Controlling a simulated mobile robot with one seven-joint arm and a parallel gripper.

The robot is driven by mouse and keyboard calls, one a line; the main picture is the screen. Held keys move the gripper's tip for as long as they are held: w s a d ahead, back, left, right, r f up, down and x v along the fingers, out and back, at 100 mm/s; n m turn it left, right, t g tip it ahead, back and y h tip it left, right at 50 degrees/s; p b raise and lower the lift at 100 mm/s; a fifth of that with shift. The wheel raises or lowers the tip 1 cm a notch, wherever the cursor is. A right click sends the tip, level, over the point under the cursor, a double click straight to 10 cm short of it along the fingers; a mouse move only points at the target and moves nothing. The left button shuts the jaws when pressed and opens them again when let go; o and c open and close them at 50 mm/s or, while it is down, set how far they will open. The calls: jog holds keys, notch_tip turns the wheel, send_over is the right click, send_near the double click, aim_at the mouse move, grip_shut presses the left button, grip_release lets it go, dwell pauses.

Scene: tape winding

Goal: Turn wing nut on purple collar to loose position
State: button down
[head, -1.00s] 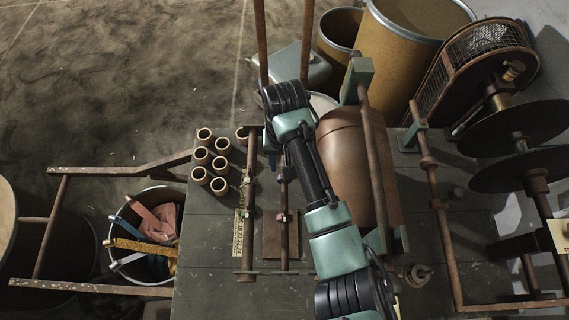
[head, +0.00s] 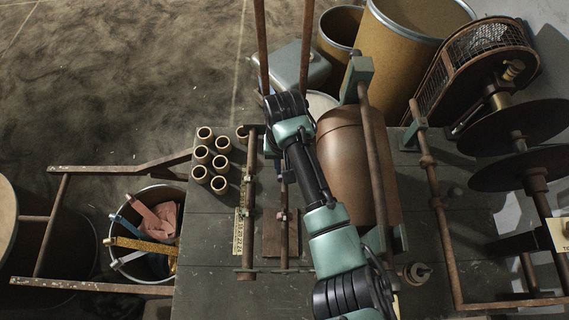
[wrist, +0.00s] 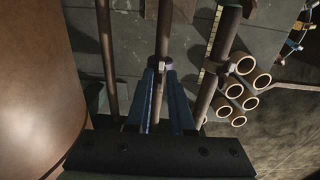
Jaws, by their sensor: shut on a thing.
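In the wrist view, my gripper (wrist: 160,68) has its two blue fingers reaching along the middle upright-looking rod (wrist: 164,32). The fingertips are closed on the small purplish collar (wrist: 160,61) on that rod, at its wing nut. The wing nut itself is mostly hidden between the fingertips, so its angle cannot be told. In the head view, my arm covers most of the gripper, and the hold on the collar is hidden there.
A neighbouring rod carries another collar (wrist: 224,68). Several cardboard cores (head: 205,154) stand on the bench (head: 210,250) beside it. A large brown roller (head: 342,165) lies close on the arm's other side. A bucket (head: 110,238) with tools stands lower left.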

jog(key=shift+n, duration=0.3)
jog(key=n+p, duration=0.1)
jog(key=n, duration=0.2)
jog(key=shift+a+r+n, duration=0.1)
jog(key=shift+n, duration=0.2)
jog(key=n+p, duration=0.1)
jog(key=n, duration=0.3)
jog(key=shift+p, duration=0.35)
jog(key=n+p, duration=0.1)
jog(key=n, duration=0.4)
jog(key=shift+s+a, duration=0.1)
jog(key=shift+n+p, duration=0.4)
jog(key=shift+n, duration=1.9)
jog(key=shift+s, duration=0.1)
jog(key=c, duration=0.8)
grip_release()
